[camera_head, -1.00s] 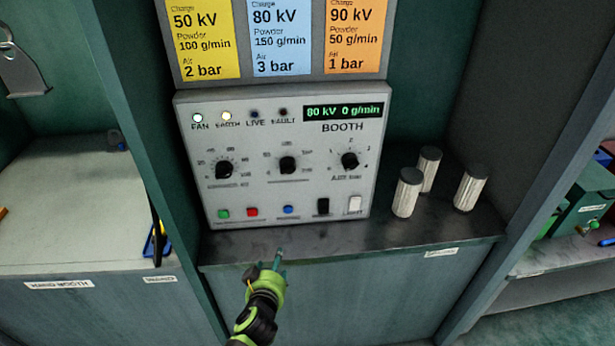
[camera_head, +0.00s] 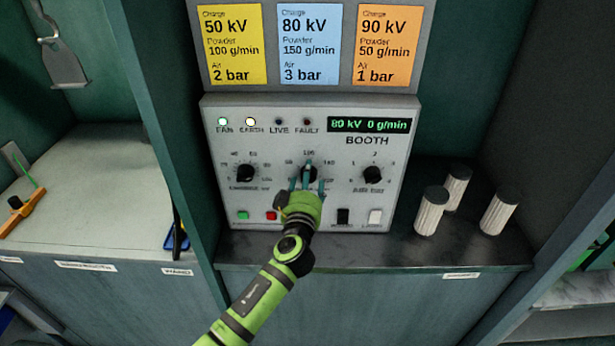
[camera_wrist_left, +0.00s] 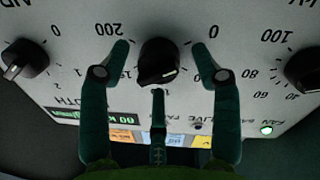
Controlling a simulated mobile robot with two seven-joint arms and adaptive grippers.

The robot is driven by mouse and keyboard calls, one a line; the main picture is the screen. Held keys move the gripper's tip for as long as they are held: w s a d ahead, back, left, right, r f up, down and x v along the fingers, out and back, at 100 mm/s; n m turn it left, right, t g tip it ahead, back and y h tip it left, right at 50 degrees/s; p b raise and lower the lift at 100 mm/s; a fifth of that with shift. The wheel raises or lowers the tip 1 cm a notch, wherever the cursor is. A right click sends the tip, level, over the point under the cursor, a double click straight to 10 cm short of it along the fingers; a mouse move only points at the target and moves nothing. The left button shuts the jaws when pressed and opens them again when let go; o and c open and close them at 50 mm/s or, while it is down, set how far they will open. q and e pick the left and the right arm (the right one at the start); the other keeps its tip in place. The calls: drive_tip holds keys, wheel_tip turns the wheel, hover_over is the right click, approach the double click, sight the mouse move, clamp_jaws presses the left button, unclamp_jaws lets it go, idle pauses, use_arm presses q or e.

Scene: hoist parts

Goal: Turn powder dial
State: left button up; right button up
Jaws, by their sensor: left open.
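The powder dial is the black middle knob (camera_head: 308,172) on the grey booth panel (camera_head: 225,150); my gripper partly covers it in the head view. In the left wrist view, which looks upside down, the whole knob (camera_wrist_left: 158,62) shows at the top centre. The panel display (camera_head: 369,125) reads 80 kV 0 g/min. My left gripper (camera_head: 307,188) is open in front of the dial. In the wrist view its fingers (camera_wrist_left: 160,70) stand on both sides of the knob, with a gap on each side. I cannot tell if any finger touches it. My right gripper is not in view.
The charge knob (camera_head: 245,173) and the air knob (camera_head: 373,175) flank the middle dial. Buttons, including a green one (camera_head: 242,215), and switches sit below. Several ribbed cylinders (camera_head: 430,211) stand to the right. Three setting cards (camera_head: 310,45) hang above.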

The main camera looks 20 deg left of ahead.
use_arm(q)
drive_tip(key=shift+w, duration=0.1)
drive_tip(key=c, duration=1.1)
drive_tip(key=shift+c, duration=0.2)
